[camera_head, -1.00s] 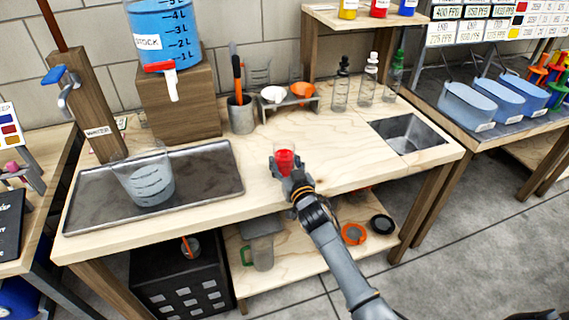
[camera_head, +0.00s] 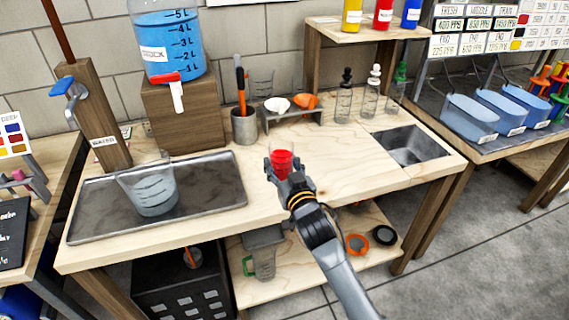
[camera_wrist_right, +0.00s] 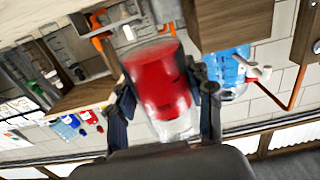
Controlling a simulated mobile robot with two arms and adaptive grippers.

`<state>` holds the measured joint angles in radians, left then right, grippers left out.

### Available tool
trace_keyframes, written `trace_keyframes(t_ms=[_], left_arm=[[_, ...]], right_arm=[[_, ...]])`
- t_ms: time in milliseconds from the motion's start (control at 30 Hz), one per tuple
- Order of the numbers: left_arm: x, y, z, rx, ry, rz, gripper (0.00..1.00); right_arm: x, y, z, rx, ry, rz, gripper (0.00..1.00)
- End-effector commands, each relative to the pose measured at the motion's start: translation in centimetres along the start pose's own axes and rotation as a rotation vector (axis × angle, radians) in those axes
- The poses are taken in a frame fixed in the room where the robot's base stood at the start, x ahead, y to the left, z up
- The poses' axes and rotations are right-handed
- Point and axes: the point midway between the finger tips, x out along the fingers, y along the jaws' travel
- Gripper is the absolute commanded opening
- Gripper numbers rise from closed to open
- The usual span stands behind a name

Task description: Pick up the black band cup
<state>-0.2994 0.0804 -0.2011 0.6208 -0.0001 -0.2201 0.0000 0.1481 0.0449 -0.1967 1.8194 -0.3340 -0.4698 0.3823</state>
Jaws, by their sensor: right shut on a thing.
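A small clear cup with red in its lower part (camera_head: 282,160) is held upright by my right gripper (camera_head: 281,176) in the head view, over the front middle of the wooden bench. In the right wrist view the same cup (camera_wrist_right: 160,85) sits between the two fingers (camera_wrist_right: 165,102), its red part large and its clear part toward the palm. The fingers are shut on it from both sides. I cannot make out a black band on it; the fingers cover part of its sides. My left gripper is not in view.
A metal tray (camera_head: 220,195) with a clear measuring jug (camera_head: 152,190) lies at the left of the bench (camera_head: 330,180). Behind stand a blue stock tank (camera_head: 167,45), a tool pot (camera_head: 244,127), a small rack (camera_head: 300,118) and several bottles. A sink (camera_head: 415,150) is at the right.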

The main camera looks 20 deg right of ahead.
Motion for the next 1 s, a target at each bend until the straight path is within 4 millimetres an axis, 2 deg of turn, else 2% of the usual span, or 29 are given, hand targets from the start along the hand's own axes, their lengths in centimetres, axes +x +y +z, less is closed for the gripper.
trace_keyframes(t_ms=[500,1000], left_arm=[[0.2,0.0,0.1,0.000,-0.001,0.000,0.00],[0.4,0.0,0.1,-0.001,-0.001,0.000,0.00]], right_arm=[[-4.5,-2.7,-2.1,0.001,0.002,0.001,0.14],[-6.4,-3.9,-3.0,-0.001,0.002,0.001,0.13]])
